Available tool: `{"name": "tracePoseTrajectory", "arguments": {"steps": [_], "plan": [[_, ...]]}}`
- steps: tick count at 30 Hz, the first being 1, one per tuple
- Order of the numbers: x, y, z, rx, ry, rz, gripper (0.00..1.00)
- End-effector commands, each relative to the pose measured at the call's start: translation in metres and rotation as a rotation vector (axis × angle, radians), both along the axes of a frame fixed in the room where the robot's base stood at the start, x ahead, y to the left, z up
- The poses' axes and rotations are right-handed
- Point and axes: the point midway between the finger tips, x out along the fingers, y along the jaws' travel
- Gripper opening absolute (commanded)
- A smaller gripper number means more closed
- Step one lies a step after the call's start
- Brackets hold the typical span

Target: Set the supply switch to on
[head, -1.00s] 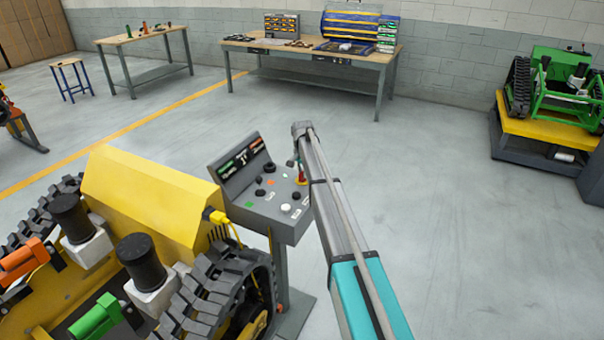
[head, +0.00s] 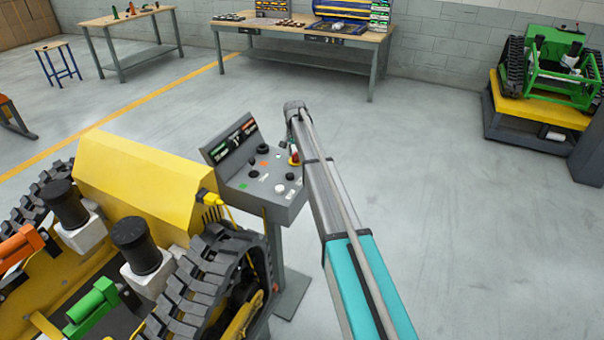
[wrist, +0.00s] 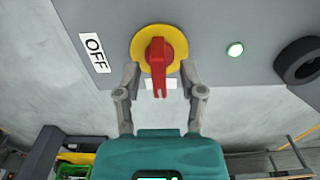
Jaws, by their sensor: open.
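The supply switch is a red rotary handle (wrist: 158,60) on a round yellow plate (wrist: 138,47) on the grey control panel. In the wrist view the handle points down the picture. The OFF label (wrist: 95,53) lies to its left, and a white label below it is mostly covered. My gripper (wrist: 160,76) is open, with one finger on each side of the handle. I cannot tell whether either finger touches it. In the head view the red switch (head: 294,159) shows at the right of the console (head: 262,190), partly beside my arm; my gripper is mostly hidden there.
A white lit button (wrist: 235,49) and a black knob (wrist: 300,62) lie right of the switch in the wrist view. A yellow tracked carrier (head: 140,185) stands left of the console, with a yellow plug (head: 208,198) between.

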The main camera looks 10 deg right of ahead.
Motion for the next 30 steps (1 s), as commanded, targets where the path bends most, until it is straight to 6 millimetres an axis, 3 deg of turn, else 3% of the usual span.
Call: {"name": "tracePoseTrajectory", "arguments": {"steps": [11, 30], "plan": [[-0.0002, -0.0001, 0.0, 0.0, 0.0, 0.127, 0.51], [-0.0001, 0.0, 0.0, 0.0, 0.0, 0.555, 0.51]]}}
